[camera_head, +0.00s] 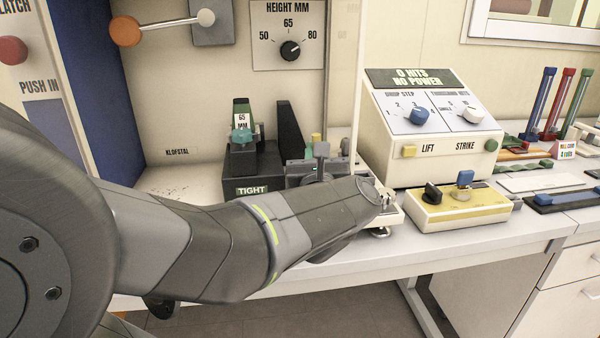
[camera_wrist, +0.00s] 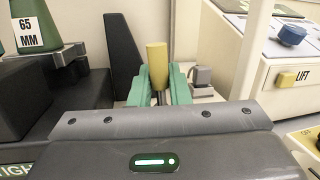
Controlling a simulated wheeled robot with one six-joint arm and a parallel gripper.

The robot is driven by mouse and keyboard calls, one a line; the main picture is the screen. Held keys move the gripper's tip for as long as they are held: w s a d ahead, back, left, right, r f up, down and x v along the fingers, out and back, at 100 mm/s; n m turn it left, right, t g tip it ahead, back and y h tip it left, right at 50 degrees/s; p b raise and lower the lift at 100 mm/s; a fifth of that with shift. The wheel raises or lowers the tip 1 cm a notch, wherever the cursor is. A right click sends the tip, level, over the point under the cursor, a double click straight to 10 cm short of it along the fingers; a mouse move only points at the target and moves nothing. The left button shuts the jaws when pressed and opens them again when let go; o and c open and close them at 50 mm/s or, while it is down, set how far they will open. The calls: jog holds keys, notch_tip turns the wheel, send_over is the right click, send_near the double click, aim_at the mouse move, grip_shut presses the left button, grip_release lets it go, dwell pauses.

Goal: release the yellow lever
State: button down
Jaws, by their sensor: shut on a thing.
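The yellow lever (camera_wrist: 157,66) stands upright in the wrist view, a yellow handle on a dark metal stem. The lower stem and the lever's base are hidden behind the gripper body. In the head view my arm covers most of the gripper, and only a small yellow tip of the lever (camera_head: 316,138) shows beside the dark fixture.
A dark fixture marked TIGHT (camera_head: 252,190) with a 65 MM tag stands to the left. A control console (camera_head: 430,125) with LIFT and STRIKE buttons is at right. A yellow-topped box (camera_head: 458,207) with a black knob sits in front of it.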

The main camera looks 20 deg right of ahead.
jog(key=n+b, duration=0.2)
jog(key=a+n+b, duration=0.1)
jog(key=b, duration=0.1)
jog(key=f+n+t+y+b, duration=0.1)
jog(key=n+b, duration=0.1)
jog(key=b, duration=0.1)
jog(key=shift+w+a+n, duration=0.15)
jog(key=shift+a+n, duration=0.1)
jog(key=shift+n, duration=0.05)
jog(key=shift+a+n+t+y+b, duration=0.15)
jog(key=shift+n+t+y+b, duration=0.15)
jog(key=shift+n+b, duration=0.5)
jog(key=shift+r, duration=0.1)
jog(key=c, duration=1.7)
grip_release()
jog(key=shift+b, duration=0.3)
